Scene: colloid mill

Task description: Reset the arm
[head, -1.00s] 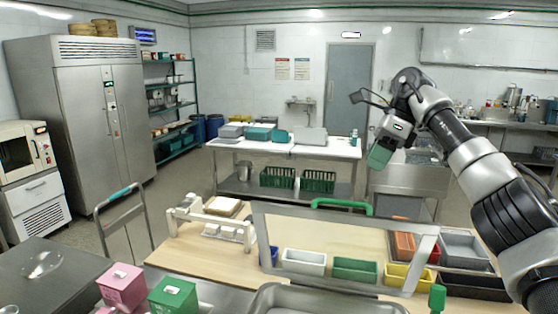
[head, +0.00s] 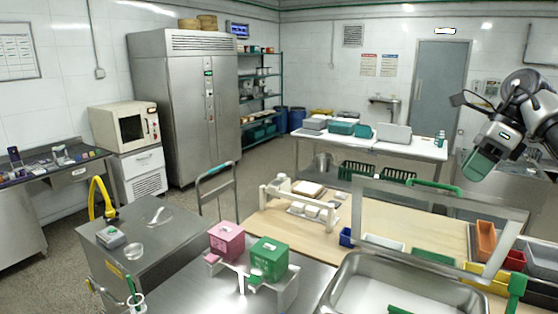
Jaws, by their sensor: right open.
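My right arm comes in from the right edge of the head view, raised and bent. My left gripper is not in view.
A pink box (head: 227,240) and a green box (head: 269,258) stand in front. A metal frame (head: 440,208) rises above the worktable, near a steel tray (head: 345,268) and coloured bins (head: 485,240). A grey cabinet (head: 150,250) with a yellow tap stands left.

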